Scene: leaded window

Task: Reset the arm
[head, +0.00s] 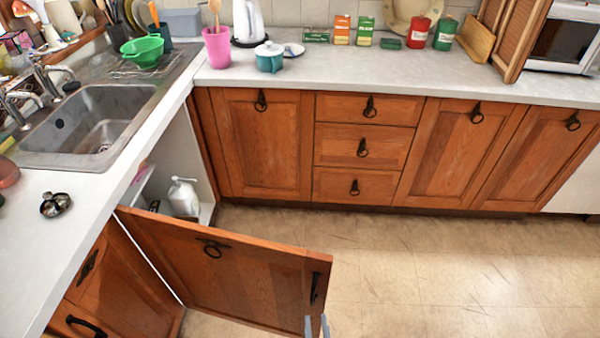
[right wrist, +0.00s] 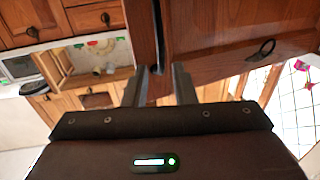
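My right gripper (head: 316,326) shows only as two pale fingertips at the bottom edge of the head view, by the lower right corner of the open cabinet door (head: 225,275). In the right wrist view the two fingers (right wrist: 161,82) stand apart with a gap between them. The black bar handle (head: 314,288) on the door lies just above the fingertips; it also shows in the right wrist view (right wrist: 157,35), with its near end close to the gap. I see no grip on it. My left gripper is not in view.
The door stands swung out below the sink (head: 85,125), with a white bottle (head: 184,197) in the opened cupboard. Closed cabinets and drawers (head: 363,148) line the back under the white counter (head: 330,75). The tiled floor (head: 440,270) at right is clear.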

